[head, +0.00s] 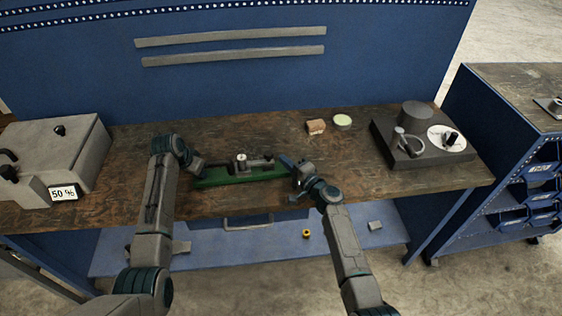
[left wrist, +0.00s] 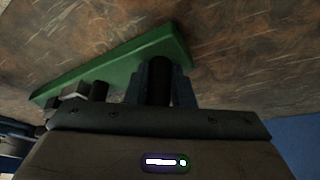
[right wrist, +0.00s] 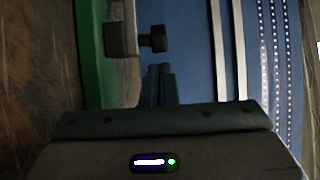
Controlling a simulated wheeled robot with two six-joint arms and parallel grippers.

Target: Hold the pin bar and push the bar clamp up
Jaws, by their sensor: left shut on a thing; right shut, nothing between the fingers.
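A long green base (head: 238,178) lies on the workbench in the head view, with a small metal fitting (head: 241,162) on it. My left gripper (head: 199,168) is at the base's left end. In the left wrist view its fingers (left wrist: 160,82) are shut around a dark upright cylinder, apparently the pin bar (left wrist: 160,70), above the green base (left wrist: 125,60). My right gripper (head: 290,164) is at the base's right end. In the right wrist view its fingers (right wrist: 158,82) are shut and empty, just beside a dark block and knob, apparently the bar clamp (right wrist: 125,40). Contact there is unclear.
A grey box with a 50 % display (head: 63,193) stands at the left. A dark turntable-like device (head: 425,155) stands at the right. A brown block (head: 316,127) and a pale green round item (head: 342,120) lie behind. The wooden bench (head: 350,178) is mostly clear in front.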

